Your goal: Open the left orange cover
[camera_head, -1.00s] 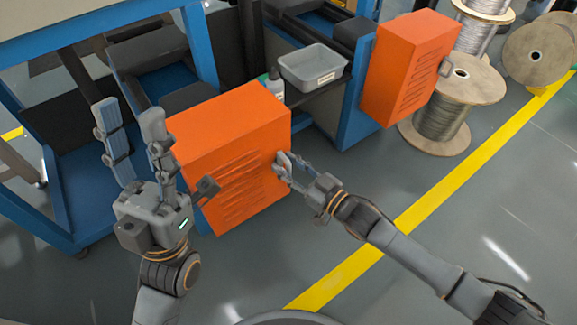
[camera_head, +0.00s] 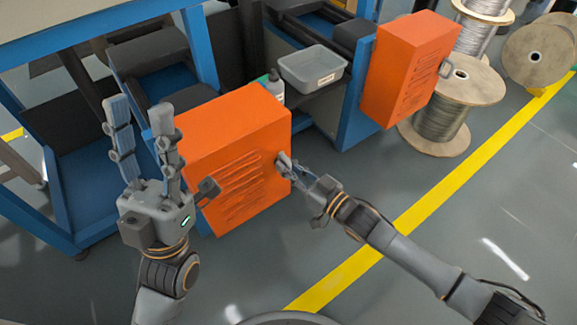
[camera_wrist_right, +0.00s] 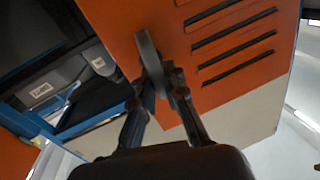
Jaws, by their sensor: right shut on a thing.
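The left orange cover (camera_head: 232,150) is a slotted box on the blue machine frame. It also fills the upper part of the right wrist view (camera_wrist_right: 215,60). My right gripper (camera_head: 284,163) is at the right edge of its slotted front face. In the right wrist view the right gripper (camera_wrist_right: 162,85) is shut on the cover's grey handle (camera_wrist_right: 147,52). My left gripper (camera_head: 142,112) is raised at the cover's left side, its two fingers upright and apart, with nothing between them. The left fingers hide part of the cover's left side.
A second orange cover (camera_head: 405,70) stands at the right, with wooden cable spools (camera_head: 452,105) beside it. A grey bin (camera_head: 313,68) and a bottle (camera_head: 275,85) sit on the shelf between the covers. The floor in front, with a yellow line (camera_head: 400,225), is clear.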

